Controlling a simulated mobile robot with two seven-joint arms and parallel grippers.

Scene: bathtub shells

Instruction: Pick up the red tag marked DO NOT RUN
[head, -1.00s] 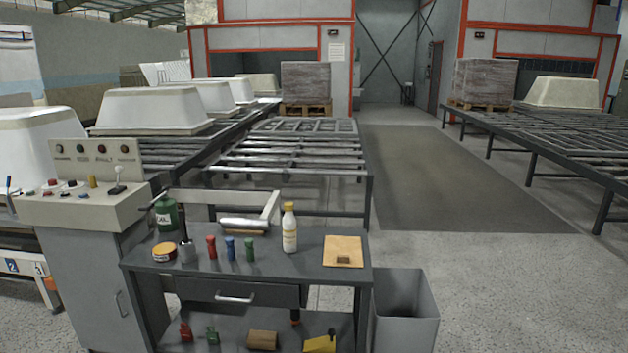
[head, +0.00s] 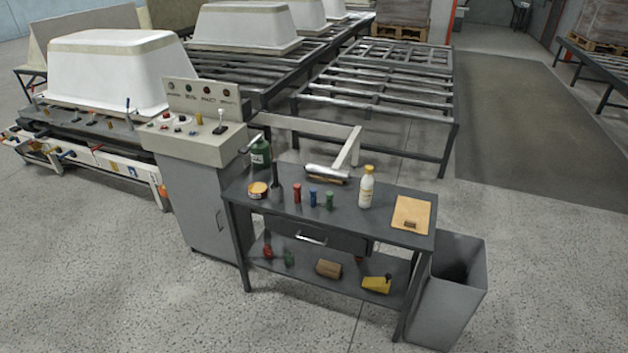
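I cannot make out a red tag marked DO NOT RUN in the head view, and no lettering of that kind is readable. Small red things do show. A red cylinder (head: 297,192) stands on the grey workbench (head: 345,235) beside a blue one (head: 313,198) and a green one (head: 329,200). A small red item (head: 267,251) sits on the bench's lower shelf. Red buttons show on the control console (head: 195,142), left of the bench. Neither of my grippers is in view.
The bench top also holds a white bottle (head: 366,188), a green can (head: 260,152) and a tan board (head: 411,213). A grey bin (head: 448,292) stands at its right end. White tub shells (head: 108,72) and roller racks lie behind. The floor in front is clear.

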